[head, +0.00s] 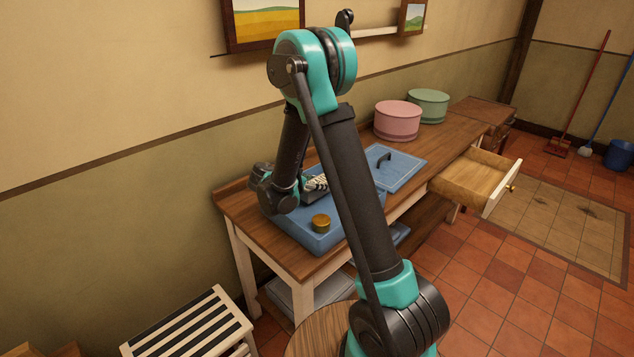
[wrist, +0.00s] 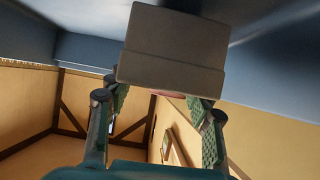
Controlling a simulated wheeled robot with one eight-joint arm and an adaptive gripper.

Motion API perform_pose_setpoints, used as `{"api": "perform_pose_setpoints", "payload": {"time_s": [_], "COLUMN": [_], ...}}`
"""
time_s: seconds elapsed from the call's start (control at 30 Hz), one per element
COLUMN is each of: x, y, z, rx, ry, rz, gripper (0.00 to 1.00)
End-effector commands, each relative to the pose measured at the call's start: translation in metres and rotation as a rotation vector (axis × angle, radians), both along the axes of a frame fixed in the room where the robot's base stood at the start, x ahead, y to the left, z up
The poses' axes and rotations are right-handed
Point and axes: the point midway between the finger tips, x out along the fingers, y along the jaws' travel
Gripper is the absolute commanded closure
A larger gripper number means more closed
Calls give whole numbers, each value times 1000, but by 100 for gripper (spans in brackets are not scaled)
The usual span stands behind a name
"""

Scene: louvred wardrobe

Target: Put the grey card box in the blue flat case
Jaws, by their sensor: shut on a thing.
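The blue flat case (head: 318,242) lies on the wooden table at its near left end, partly hidden behind my arm. My gripper is low over the case's back left part in the head view. In the wrist view, my gripper (wrist: 160,102) is shut on the grey card box (wrist: 172,48), which sits between its two fingers. Blue surfaces of the case fill the top of the wrist view, close beyond the box. I cannot tell whether the box touches the case. The box is not clear in the head view.
A round gold tin (head: 320,222) and a striped thing (head: 317,183) are at the case. A blue lid with a dark handle (head: 402,171) lies to the right. Pink (head: 397,122) and green (head: 429,105) round boxes stand behind. An open drawer (head: 476,181) juts out.

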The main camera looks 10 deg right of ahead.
Motion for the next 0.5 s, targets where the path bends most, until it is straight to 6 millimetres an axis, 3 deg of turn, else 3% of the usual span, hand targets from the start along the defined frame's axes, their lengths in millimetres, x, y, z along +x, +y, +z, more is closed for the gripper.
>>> {"api": "perform_pose_setpoints", "payload": {"time_s": [0.1,0.13,0.3,0.5], "x": [0,0,0,0], "y": [0,0,0,0], "z": [-1,-1,-1,-1], "rx": [0,0,0,0], "ry": [0,0,0,0], "rz": [0,0,0,0], "gripper": [81,48,28,28]}}
